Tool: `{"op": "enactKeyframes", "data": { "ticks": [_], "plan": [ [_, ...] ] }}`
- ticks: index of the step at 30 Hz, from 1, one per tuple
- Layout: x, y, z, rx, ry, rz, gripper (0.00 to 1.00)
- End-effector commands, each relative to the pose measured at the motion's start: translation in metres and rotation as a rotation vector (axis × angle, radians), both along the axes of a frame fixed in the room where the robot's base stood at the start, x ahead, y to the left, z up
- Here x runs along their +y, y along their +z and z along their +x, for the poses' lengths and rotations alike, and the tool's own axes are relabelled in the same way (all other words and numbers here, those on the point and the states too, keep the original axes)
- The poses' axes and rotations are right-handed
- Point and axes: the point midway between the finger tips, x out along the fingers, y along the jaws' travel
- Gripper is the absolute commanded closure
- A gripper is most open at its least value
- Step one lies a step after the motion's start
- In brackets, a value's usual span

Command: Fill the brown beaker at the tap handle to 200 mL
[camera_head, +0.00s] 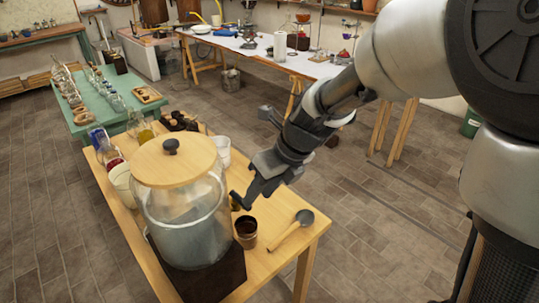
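The brown beaker (246,231) stands upright at the front right of a wooden table, beside a large glass jar (187,222) with a wooden lid. The jar sits on a dark block. A small dark part, perhaps the tap handle (235,204), shows at the jar's right side just above the beaker; I cannot clearly separate it from my fingertips. My gripper (250,195) points down and left, close to the jar's side and above the beaker. Whether its fingers are open or shut is too small to tell. The beaker's fill level is not readable.
A ladle (290,231) lies right of the beaker on the wooden table (262,262). White pots (121,184), a yellow flask (145,133) and dark bottles (178,122) stand around the jar. Farther back are a green table (128,106) and a long white workbench (310,68).

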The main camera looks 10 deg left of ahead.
Motion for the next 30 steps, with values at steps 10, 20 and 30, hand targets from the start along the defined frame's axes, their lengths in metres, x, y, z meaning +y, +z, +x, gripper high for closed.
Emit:
{"op": "enactKeyframes", "data": {
  "ticks": [10, 20, 30],
  "plan": [
    [0.021, -0.047, 0.005, 0.000, 0.001, 0.001, 0.64],
    [0.024, -0.052, 0.006, -0.001, 0.002, 0.001, 0.64],
    [0.024, -0.052, 0.006, -0.001, 0.002, 0.000, 1.00]
  ]
}}
